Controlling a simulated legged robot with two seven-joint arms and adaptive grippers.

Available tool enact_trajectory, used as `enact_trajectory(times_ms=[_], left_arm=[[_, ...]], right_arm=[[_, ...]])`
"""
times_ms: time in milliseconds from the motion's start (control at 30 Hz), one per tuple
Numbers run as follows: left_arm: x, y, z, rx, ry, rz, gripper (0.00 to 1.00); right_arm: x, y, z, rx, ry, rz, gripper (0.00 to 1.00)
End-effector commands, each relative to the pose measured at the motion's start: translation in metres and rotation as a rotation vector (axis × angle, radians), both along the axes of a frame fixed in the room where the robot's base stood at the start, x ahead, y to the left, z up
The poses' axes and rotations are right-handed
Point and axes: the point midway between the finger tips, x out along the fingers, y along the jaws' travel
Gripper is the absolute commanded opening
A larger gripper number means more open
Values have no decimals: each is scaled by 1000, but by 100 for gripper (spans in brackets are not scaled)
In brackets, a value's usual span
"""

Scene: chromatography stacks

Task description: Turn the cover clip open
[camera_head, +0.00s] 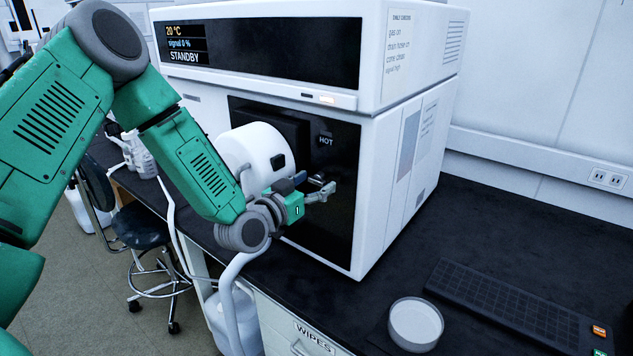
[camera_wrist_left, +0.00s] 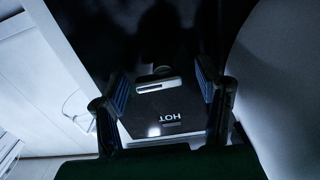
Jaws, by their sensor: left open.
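A small pale bar, which looks like the cover clip (camera_wrist_left: 158,85), sits on a dark surface in the left wrist view. It lies just beyond a dark plate marked HOT (camera_wrist_left: 150,125), whose lettering is upside down there. The HOT marking (camera_head: 326,141) also shows on the instrument's black front in the head view. My left gripper (camera_head: 322,188) is close in front of that black front, below the marking. Its fingers in the left wrist view (camera_wrist_left: 163,100) are open, one on each side of the clip, with visible gaps. I cannot tell the clip apart from the fingers in the head view.
The white instrument (camera_head: 410,130) stands on a black bench (camera_head: 480,225). A white rounded housing (camera_head: 250,150) stands close beside my left wrist. A round white dish (camera_head: 415,322) and a keyboard (camera_head: 510,300) lie at right.

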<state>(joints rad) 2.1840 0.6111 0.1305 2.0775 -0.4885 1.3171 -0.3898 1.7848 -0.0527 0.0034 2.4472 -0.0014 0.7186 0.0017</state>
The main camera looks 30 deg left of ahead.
Motion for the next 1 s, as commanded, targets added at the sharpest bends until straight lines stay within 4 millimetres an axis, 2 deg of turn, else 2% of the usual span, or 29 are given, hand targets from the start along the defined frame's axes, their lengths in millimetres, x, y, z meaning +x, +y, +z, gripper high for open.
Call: enact_trajectory(times_ms=[300, 500, 700, 1000], left_arm=[[-66, 7, 0, -5, 0, 2, 59], [-97, 11, -1, -4, -2, 3, 59], [-109, 12, 0, -3, -4, 2, 59], [-109, 11, 0, -2, -4, 2, 59]], right_arm=[[0, 0, 0, -1, 0, 0, 0], [1, 1, 0, -1, 0, 0, 0], [1, 0, 0, 0, 0, 0, 0], [3, 0, 0, -1, 2, 0, 0]])
